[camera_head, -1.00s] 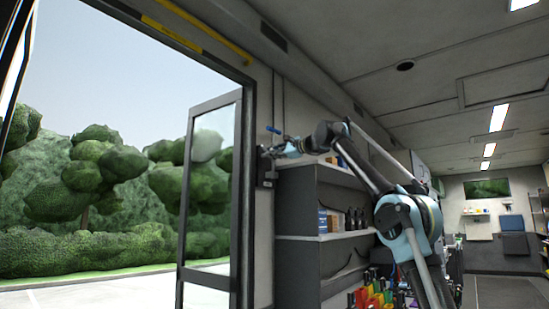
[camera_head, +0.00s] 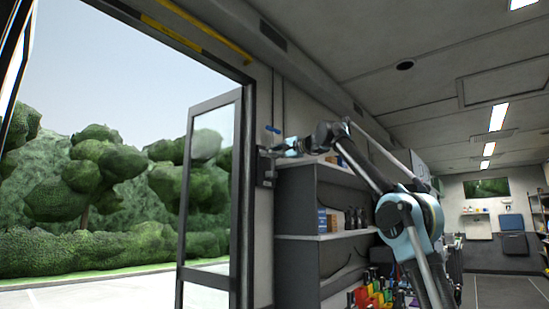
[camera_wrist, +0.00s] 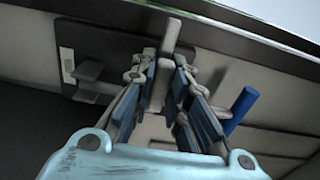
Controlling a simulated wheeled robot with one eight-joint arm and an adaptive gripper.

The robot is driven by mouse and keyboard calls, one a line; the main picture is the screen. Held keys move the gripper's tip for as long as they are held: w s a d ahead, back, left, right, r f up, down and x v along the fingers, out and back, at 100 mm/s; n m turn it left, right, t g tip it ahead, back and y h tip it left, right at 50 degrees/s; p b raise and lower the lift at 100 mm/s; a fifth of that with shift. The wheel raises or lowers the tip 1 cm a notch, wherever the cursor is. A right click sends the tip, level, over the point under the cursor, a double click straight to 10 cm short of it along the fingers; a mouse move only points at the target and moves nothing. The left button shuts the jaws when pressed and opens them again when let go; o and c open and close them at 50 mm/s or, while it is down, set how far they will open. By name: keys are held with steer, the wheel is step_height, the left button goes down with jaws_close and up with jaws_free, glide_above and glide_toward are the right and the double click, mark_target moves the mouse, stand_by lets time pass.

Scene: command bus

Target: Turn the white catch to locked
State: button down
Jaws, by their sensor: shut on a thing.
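The white catch (camera_wrist: 171,36) shows in the wrist view as a pale grey-white bar, upright in the picture, between my fingers and sticking out past their tips. My gripper (camera_wrist: 163,66) is shut on it, with one finger on each side. A dark mounting plate (camera_wrist: 120,48) lies behind it, with a small pale rectangle (camera_wrist: 68,64) at its left. In the head view, my gripper (camera_head: 270,149) is at the wall by the door frame, above a dark box (camera_head: 265,170). The catch is too small to make out there.
A blue lever (camera_wrist: 241,110) stands right of my fingers; it also shows just above my gripper in the head view (camera_head: 272,129). A glazed door (camera_head: 239,190) stands open at left. A grey shelf unit (camera_head: 300,237) with bottles and coloured items stands below my arm.

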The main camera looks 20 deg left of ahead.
steer(key=c, duration=1.6)
jaws_free()
steer(key=shift+a+f, duration=0.1)
steer(key=shift+d, duration=0.2)
steer(key=v, duration=1.1)
steer(key=shift+d, duration=0.35)
steer(key=s+d+f+n+g+h, duration=0.1)
steer(key=s+d+f+h, duration=0.4)
steer(key=s+d+f, duration=0.7)
steer(key=s+d+f+n+g+h, duration=0.2)
steer(key=s+d+f+h, duration=0.4)
steer(key=f, duration=3.7)
steer(key=s+d+f+n+g+h, duration=0.1)
steer(key=s+d+f+h, duration=0.4)
steer(key=s+d+f, duration=1.4)
steer(key=d+f, duration=0.5)
steer(key=f, duration=0.3)
steer(key=shift+s+f+n+g+h, duration=0.2)
steer(key=shift+s+n+g+h, duration=0.1)
steer(key=shift+g, duration=0.1)
